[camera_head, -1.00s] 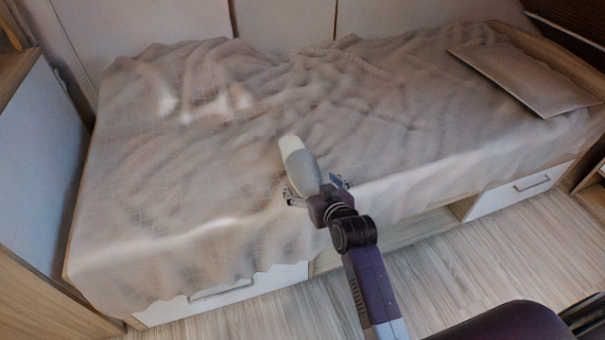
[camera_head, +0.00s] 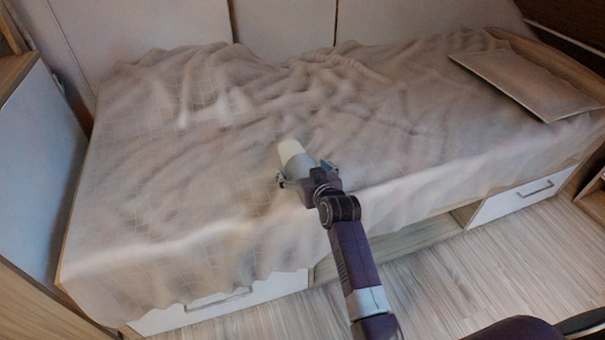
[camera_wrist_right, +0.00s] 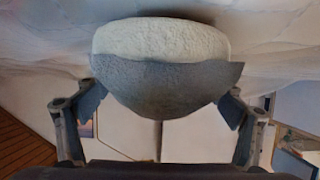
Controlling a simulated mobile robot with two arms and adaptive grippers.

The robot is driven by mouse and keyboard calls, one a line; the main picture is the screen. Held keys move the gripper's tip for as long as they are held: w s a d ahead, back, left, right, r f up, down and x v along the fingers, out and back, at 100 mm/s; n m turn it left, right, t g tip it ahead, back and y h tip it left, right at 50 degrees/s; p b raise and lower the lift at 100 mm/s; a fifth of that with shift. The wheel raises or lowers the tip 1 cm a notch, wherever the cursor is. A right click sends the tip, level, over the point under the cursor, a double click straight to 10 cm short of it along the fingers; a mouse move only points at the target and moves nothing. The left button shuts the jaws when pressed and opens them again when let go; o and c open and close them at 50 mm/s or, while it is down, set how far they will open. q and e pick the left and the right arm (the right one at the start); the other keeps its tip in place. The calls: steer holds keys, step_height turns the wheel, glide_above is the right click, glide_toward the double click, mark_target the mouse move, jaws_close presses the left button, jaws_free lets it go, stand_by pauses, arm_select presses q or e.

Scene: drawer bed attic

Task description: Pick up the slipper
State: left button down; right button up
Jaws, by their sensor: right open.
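The slipper (camera_head: 291,152) lies on the bed's blanket near the front edge, with a pale end pointing away from me and a grey part nearer. In the right wrist view the slipper (camera_wrist_right: 165,80) fills the middle, off-white above and grey below. My right gripper (camera_head: 307,174) is open, with one finger on each side of the slipper's grey part. In the right wrist view the fingers of the gripper (camera_wrist_right: 160,108) stand close to the slipper's sides; I cannot tell whether they touch it. My left gripper is not in view.
The bed (camera_head: 190,190) has a wrinkled beige blanket. A flat pillow-like panel (camera_head: 525,78) lies at its right end. Drawers (camera_head: 520,200) sit under the front edge. A cabinet (camera_head: 40,150) stands at the left. Wooden floor (camera_head: 450,275) is clear in front.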

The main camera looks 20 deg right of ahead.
steer(key=c, duration=1.3)
steer(key=shift+r, duration=0.1)
